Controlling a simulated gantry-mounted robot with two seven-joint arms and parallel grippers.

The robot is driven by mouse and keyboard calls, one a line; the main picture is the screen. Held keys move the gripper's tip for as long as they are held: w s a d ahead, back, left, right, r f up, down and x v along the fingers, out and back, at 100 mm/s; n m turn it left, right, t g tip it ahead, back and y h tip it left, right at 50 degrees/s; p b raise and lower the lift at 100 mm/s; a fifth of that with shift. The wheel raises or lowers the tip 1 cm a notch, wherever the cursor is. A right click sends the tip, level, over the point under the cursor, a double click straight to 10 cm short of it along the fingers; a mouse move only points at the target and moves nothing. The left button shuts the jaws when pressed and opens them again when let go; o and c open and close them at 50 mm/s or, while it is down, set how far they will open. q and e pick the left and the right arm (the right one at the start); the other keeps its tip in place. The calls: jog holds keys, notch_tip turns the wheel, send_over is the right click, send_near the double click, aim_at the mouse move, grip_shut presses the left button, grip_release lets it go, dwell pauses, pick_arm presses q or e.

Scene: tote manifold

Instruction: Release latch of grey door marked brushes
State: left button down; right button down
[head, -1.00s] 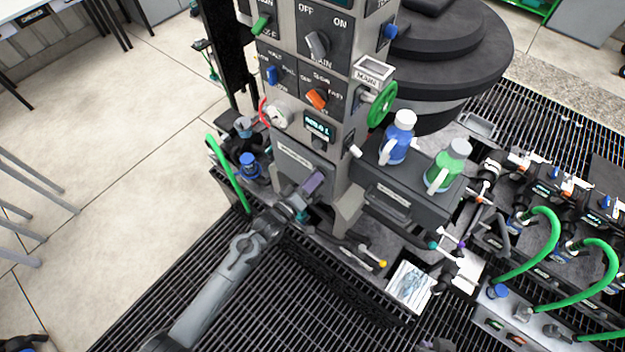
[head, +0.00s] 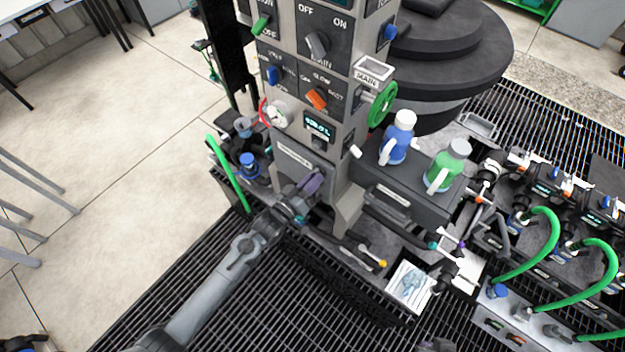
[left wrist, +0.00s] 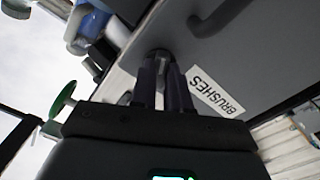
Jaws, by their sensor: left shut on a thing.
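The grey door (head: 284,170) is low on the front of the grey control column. Its white label (head: 293,153) is too small to read in the head view. In the left wrist view, the label (left wrist: 215,92) reads BRUSHES on the grey door panel (left wrist: 245,50). My left gripper (head: 311,184) is at the lower right part of the door. In the left wrist view, the dark fingers of my left gripper (left wrist: 161,75) are shut on a dark round latch (left wrist: 160,56) beside the label. The fingers hide most of the latch. My right gripper is not in view.
A green hose (head: 229,175) and a blue-capped fitting (head: 249,166) are left of the door. Blue (head: 397,140) and green (head: 447,168) bottles stand on a dark drawer unit (head: 400,195) to the right. Black floor grating (head: 290,300) lies below.

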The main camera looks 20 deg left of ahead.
pick_arm(q)
jog(key=m, duration=0.5)
jog(key=shift+m, duration=0.4)
dwell(0.3)
jog(key=c, duration=1.1)
grip_release()
jog(key=shift+s, duration=0.15)
jog(key=b+v, duration=0.2)
jog(key=v, duration=0.8)
jog(key=shift+s+a, duration=0.15)
jog(key=shift+s, duration=0.1)
